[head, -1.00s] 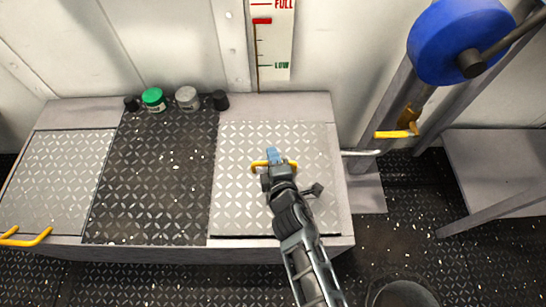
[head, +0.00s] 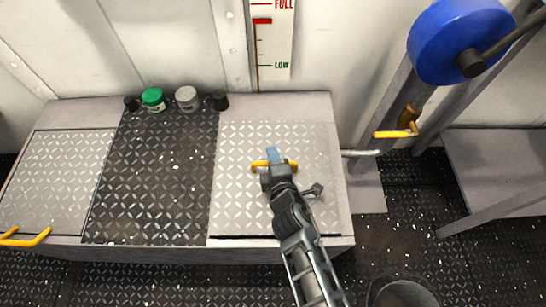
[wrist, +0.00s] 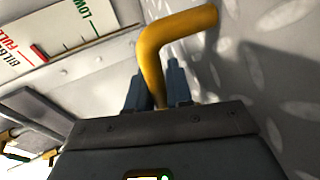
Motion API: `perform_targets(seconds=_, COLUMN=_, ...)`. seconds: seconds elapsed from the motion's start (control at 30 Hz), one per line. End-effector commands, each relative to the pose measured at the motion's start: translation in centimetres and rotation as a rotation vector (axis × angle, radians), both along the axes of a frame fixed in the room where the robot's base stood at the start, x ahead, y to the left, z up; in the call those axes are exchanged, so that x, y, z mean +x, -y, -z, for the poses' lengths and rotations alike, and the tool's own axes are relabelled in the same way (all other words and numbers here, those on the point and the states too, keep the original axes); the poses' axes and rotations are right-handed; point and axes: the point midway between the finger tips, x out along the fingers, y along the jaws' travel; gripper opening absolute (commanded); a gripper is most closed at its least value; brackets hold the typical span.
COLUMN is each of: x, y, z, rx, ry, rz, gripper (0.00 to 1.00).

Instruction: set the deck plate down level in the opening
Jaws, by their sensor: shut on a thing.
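The deck plate (head: 240,205) is a light grey diamond-tread panel at the right of the bench top. It looks level or nearly so, with a thin dark line along its front edge; I cannot tell whether it is fully seated. Its yellow handle (head: 258,164) stands near its middle. My gripper (head: 272,158) comes from the front and is shut on this handle. In the wrist view the bent yellow handle (wrist: 155,60) passes between the blue fingers (wrist: 156,85), with the plate's tread surface (wrist: 265,70) at right. The opening beneath is hidden by the plate.
A dark tread panel (head: 155,180) fills the bench's middle, and another light plate (head: 60,175) lies at left. Several small jars, one with a green cap (head: 153,98), stand at the back. A blue wheel (head: 455,40) and a yellow-handled lever (head: 398,134) are at right.

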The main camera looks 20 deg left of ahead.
Motion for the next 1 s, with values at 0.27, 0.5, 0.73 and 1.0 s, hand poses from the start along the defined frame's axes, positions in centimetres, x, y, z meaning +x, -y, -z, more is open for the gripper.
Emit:
perform_targets(seconds=0.27, x=0.1, y=-0.1, z=0.0, rx=0.004, ry=0.005, rz=-0.002, gripper=0.00)
perform_targets(seconds=0.5, x=0.1, y=-0.1, z=0.5, rx=0.004, ry=0.005, rz=-0.002, gripper=0.00)
perform_targets(seconds=0.73, x=0.1, y=-0.1, z=0.9, rx=0.004, ry=0.005, rz=-0.002, gripper=0.00)
perform_targets(seconds=1.0, x=0.1, y=-0.1, z=1.4, rx=0.004, ry=0.005, rz=-0.002, gripper=0.00)
